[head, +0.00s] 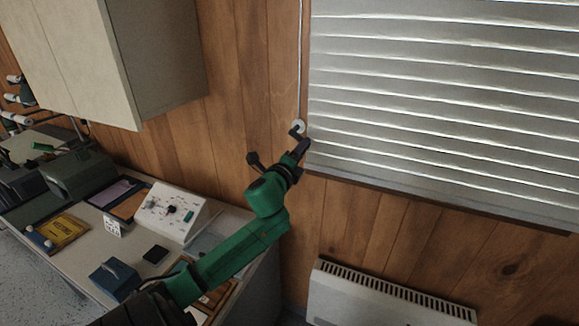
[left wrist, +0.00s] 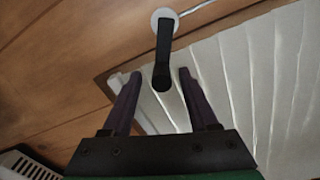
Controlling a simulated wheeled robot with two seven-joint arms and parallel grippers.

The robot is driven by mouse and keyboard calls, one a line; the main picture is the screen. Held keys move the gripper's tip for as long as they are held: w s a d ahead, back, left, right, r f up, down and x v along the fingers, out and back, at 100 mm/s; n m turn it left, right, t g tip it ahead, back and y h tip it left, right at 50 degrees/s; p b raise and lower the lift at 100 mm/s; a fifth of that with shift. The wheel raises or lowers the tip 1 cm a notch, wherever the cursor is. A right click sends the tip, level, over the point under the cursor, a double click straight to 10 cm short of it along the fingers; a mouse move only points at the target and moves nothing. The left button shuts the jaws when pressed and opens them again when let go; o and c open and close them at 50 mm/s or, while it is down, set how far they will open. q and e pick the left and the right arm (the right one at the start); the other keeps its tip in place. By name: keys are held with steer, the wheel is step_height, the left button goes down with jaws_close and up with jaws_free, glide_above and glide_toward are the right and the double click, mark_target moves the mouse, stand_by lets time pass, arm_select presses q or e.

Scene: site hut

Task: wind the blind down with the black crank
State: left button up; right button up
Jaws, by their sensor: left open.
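The black crank (left wrist: 164,50) hangs from a round white mount (left wrist: 165,20) on the wood wall, beside the blind's left edge. In the left wrist view its handle end points toward me, between the two fingertips. My left gripper (head: 298,143) is open at the crank, one finger on each side, with gaps visible beside the handle. In the head view the gripper largely hides the crank, and the mount (head: 299,125) shows just above it. The pale slatted blind (head: 430,110) covers the window, with bright lines between its slats. My right gripper is not in view.
A thin white cord (head: 300,60) runs up the wall from the mount. A wall cabinet (head: 120,60) hangs upper left. A desk below holds a white control box (head: 170,212), a blue box (head: 115,278) and papers. A white heater (head: 385,300) stands below the blind.

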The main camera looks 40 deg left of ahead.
arm_select(q)
steer(key=b+v, duration=0.2)
steer(key=v, duration=1)
steer(key=shift+s, duration=0.2)
